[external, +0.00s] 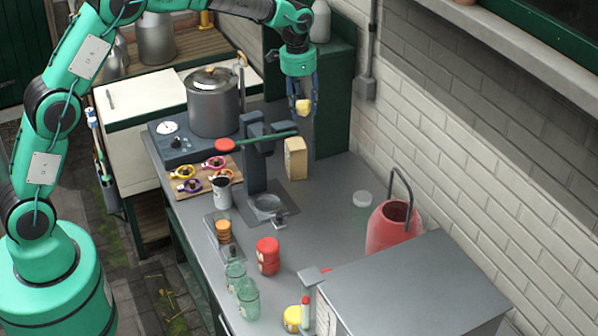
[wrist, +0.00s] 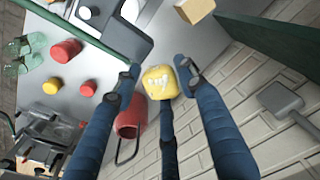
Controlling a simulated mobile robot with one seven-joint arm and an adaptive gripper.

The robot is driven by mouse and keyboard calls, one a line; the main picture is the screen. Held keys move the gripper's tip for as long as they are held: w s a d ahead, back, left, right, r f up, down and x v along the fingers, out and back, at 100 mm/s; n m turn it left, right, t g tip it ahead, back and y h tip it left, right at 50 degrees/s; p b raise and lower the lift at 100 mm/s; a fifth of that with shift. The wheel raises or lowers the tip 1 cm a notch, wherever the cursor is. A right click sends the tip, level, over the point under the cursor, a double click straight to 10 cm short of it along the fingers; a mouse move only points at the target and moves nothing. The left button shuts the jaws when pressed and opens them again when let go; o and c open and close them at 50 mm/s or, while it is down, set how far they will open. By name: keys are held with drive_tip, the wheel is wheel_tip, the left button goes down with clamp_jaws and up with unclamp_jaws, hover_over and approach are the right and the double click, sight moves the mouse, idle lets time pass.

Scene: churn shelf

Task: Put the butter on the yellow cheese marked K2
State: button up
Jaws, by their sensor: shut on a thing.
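My gripper (external: 302,92) is raised high at the back, above the counter near the green cabinet. Its fingers are shut on a small rounded yellow lump, which I take to be the butter (external: 303,107); in the wrist view the butter (wrist: 160,84) shows pale marks on its face. A yellow round cheese (external: 292,319) stands at the front of the counter, partly hidden by the grey box, and it also shows in the wrist view (wrist: 50,87). I cannot read any K2 mark on it. The gripper is far from this cheese.
A dark press with a green lever (external: 268,139) and a pale block (external: 295,160) are below my gripper. A grey-topped box (external: 400,285) fills the front right.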

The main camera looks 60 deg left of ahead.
drive_tip(key=s+d+m+p, duration=0.1)
drive_tip(key=s+d+m, duration=0.15)
drive_tip(key=d, duration=1.15)
drive_tip(key=m+g+p, duration=0.1)
drive_tip(key=m+p, duration=0.2)
drive_tip(key=m, duration=0.4)
hover_over(295, 313)
wheel_tip(295, 313, down, 18)
drive_tip(key=shift+d+f+m, duration=0.1)
drive_tip(key=shift+f+m, duration=0.1)
drive_tip(key=shift+m, duration=0.05)
drive_tip(key=shift+f, duration=2.8)
drive_tip(key=shift+f, duration=0.1)
drive_tip(key=shift+f+p, duration=0.4)
drive_tip(key=shift+f, duration=1.6)
